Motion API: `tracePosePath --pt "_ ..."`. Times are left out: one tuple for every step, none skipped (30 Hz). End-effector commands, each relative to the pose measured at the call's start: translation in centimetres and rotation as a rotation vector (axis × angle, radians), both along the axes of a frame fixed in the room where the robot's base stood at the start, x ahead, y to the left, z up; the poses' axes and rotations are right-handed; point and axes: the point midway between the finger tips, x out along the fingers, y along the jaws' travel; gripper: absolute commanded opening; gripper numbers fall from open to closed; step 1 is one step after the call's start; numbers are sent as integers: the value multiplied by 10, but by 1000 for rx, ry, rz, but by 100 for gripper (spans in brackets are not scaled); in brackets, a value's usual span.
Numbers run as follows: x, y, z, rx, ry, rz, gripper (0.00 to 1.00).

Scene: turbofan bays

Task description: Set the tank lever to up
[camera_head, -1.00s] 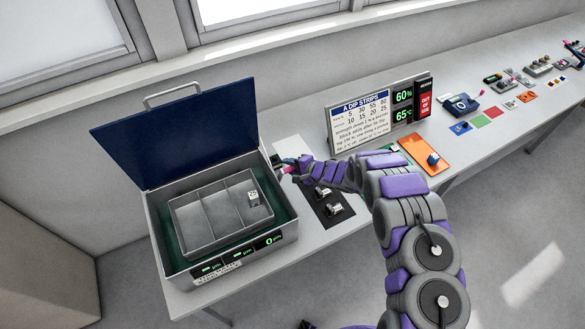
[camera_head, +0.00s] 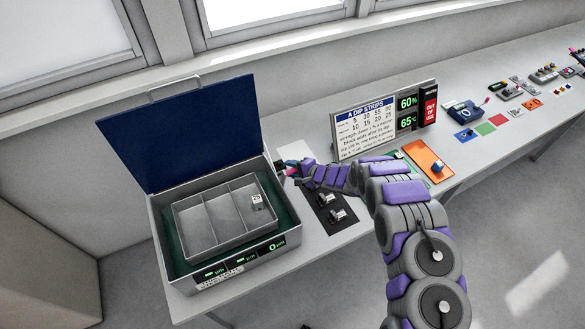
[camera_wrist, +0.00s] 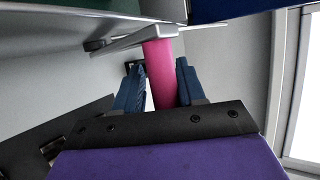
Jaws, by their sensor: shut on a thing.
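The tank (camera_head: 158,232) is a grey box with its blue lid (camera_head: 190,130) raised, at the left in the head view. Its lever has a pink handle (camera_wrist: 160,72) on a flat grey bar (camera_wrist: 125,42), seen close in the wrist view. My gripper (camera_head: 284,167) is at the tank's right side. In the wrist view its two blue fingers stand on either side of the pink handle, shut on it. The gripper and arm largely hide the lever in the head view, so its exact setting is hard to tell.
A divided grey tray (camera_head: 182,213) with a small marked cube (camera_head: 257,202) sits in the tank. A dark panel with metal switches (camera_head: 337,216) lies beside the tank, below my forearm. A dip-strips sign (camera_head: 366,128) stands behind. Orange and coloured mats lie further right.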

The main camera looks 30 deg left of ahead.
Motion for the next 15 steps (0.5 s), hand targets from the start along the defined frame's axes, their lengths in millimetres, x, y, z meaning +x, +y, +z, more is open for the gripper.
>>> tracePosePath --pt "-2 -1 -3 -3 5 1 36" --pt "-2 0 -3 -4 4 2 39" --pt "-2 0 -3 -3 4 2 43" --pt "-2 0 -2 -2 3 2 46" --pt "-2 0 -2 -1 2 1 48" --pt "-2 0 -1 -2 1 1 48" --pt "-2 0 -1 -1 1 1 48" --pt "-2 0 0 0 0 2 48" --pt "-3 0 1 0 0 2 48" --pt "-3 -1 1 1 0 2 48" --pt "-3 -1 1 1 0 2 48" --pt "-3 -1 2 2 -1 2 48" --pt "-3 -2 2 3 -1 2 48" --pt "-3 -2 2 3 -2 2 48" --pt "-3 -2 3 4 -2 2 48"
